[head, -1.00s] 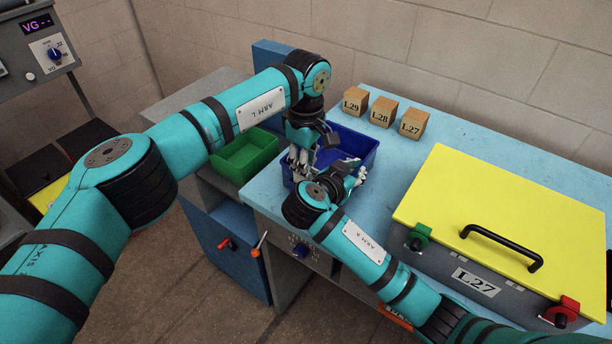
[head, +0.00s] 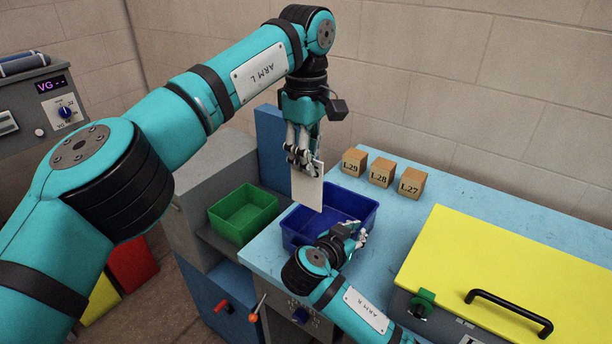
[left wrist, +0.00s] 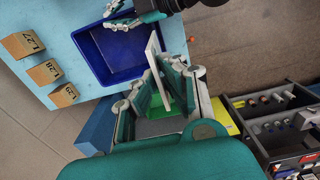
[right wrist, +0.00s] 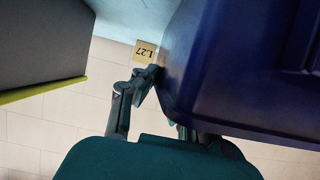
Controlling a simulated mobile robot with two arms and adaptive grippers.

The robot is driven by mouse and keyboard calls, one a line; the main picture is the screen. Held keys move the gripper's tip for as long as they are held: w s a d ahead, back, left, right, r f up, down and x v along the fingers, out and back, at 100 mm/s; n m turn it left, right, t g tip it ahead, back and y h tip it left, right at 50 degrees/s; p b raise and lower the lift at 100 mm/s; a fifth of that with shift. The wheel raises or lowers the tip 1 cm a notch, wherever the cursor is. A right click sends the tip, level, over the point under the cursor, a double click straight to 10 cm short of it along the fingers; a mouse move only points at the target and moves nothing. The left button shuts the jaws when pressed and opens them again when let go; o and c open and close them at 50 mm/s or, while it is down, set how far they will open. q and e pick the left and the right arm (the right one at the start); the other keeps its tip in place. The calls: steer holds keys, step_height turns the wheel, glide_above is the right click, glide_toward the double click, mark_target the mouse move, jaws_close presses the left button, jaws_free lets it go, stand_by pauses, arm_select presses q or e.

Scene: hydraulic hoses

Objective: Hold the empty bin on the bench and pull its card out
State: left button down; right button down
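The blue bin (head: 350,203) sits on the light blue bench (head: 470,220) near its left end; its visible inside is empty. My left gripper (head: 303,165) is above the bin and shut on a pale card (head: 308,188), which hangs upright and clear of the bin. The left wrist view shows the card (left wrist: 155,72) between the fingers, beside the bin (left wrist: 110,52). My right gripper (head: 350,238) is at the bin's near right wall. In the right wrist view its fingers (right wrist: 150,100) meet the bin's wall (right wrist: 230,75), one partly hidden behind it; it appears closed on the wall.
A green bin (head: 243,212) stands on a lower surface left of the bench. Wooden blocks L29 (head: 354,162), L28 (head: 381,172) and L27 (head: 411,182) stand along the back. A yellow-lidded case (head: 510,265) with a black handle fills the bench's right side.

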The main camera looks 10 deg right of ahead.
arm_select(q)
steer(key=shift+r, duration=0.15)
arm_select(e)
steer(key=c, duration=1.4)
jaws_free()
steer(key=shift+a, duration=0.1)
